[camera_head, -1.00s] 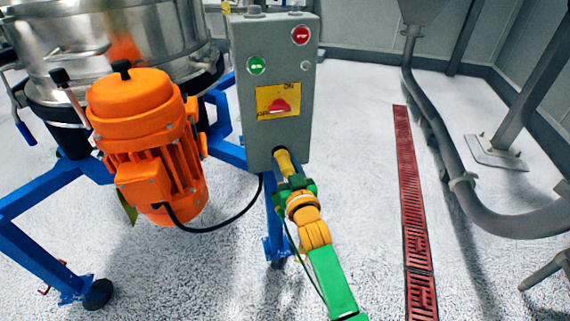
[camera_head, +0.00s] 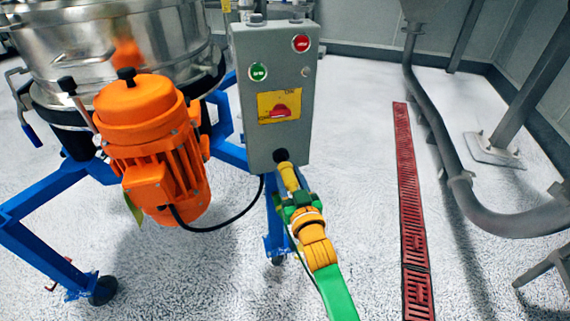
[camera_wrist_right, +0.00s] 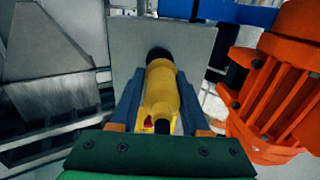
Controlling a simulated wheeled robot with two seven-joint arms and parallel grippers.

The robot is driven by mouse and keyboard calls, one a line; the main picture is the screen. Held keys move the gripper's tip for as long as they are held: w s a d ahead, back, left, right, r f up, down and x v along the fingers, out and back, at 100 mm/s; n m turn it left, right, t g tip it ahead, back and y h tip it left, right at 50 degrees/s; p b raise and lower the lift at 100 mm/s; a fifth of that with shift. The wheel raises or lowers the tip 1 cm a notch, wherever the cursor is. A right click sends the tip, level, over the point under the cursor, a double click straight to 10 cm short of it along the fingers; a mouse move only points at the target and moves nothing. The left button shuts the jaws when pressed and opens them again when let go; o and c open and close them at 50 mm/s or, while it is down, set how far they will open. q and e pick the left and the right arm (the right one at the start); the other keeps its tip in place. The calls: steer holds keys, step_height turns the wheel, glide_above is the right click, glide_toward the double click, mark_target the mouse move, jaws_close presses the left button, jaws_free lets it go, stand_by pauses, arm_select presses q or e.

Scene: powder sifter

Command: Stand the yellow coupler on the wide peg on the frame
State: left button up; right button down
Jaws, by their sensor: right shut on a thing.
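The yellow coupler (camera_head: 289,178) has a black end (camera_head: 281,156) that points away from me. My right gripper (camera_head: 298,198) is shut on it, in front of the lower part of the grey control box. In the right wrist view the coupler (camera_wrist_right: 161,88) lies between both fingers of my right gripper (camera_wrist_right: 160,112), its black end towards a grey panel. The blue frame (camera_head: 42,247) carries the machine. Two short grey posts stand on top of the box, the left one (camera_head: 255,19) and the right one (camera_head: 297,17). I cannot tell which peg is the wide one. My left gripper is not in view.
The grey control box (camera_head: 243,115) has a green button, a red button and a yellow-backed switch. An orange motor (camera_head: 155,150) hangs left of it, with a black cable below. A red floor grate (camera_head: 411,200) and grey pipe (camera_head: 480,218) lie right. The floor between is clear.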

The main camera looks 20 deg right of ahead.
steer(key=shift+s+r+p, duration=0.1)
steer(key=shift+s+p, duration=0.55)
steer(key=shift+s, duration=0.55)
